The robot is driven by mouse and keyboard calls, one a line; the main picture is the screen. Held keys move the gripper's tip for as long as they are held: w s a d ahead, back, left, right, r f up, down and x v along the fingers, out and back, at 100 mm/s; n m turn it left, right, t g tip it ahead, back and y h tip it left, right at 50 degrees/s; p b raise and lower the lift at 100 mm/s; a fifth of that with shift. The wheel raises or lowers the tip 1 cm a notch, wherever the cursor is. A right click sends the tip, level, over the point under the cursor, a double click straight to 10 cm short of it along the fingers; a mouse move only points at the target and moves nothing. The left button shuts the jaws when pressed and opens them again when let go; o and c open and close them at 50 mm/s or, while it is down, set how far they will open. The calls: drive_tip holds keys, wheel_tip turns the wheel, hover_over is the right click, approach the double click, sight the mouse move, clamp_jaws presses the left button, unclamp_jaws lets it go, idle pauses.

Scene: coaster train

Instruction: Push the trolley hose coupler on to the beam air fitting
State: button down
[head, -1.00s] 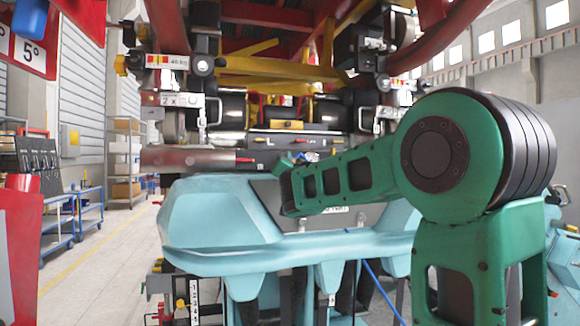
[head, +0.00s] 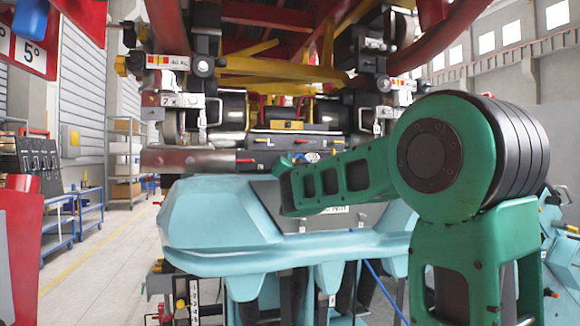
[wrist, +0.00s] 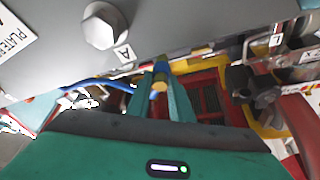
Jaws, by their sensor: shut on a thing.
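In the wrist view my gripper (wrist: 162,98) has its two teal fingers closed around a small blue and brass coupler (wrist: 160,78). The coupler is close under the edge of the grey beam (wrist: 190,32), which has a large bolt and an "A" label. A blue hose (wrist: 98,82) runs in from the left towards the fingers. I cannot make out the air fitting separately, nor whether the coupler touches it. In the head view the beam (head: 290,142) lies beyond my green arm, and the fingertips are too small to read. The blue hose (head: 380,285) hangs below.
Light blue bodywork (head: 215,225) fills the space below the beam. Red and yellow framework (head: 270,65) hangs above. In the wrist view a dark knob (wrist: 262,88) is right of the fingers. Open floor (head: 105,250) lies at the left, by blue carts (head: 60,220).

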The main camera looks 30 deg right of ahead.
drive_tip(key=shift+w+d, duration=0.15)
drive_tip(key=shift+w, duration=0.5)
drive_tip(key=shift+w+d, duration=0.15)
drive_tip(key=shift+w, duration=0.45)
idle(0.4)
drive_tip(key=c, duration=1.5)
unclamp_jaws()
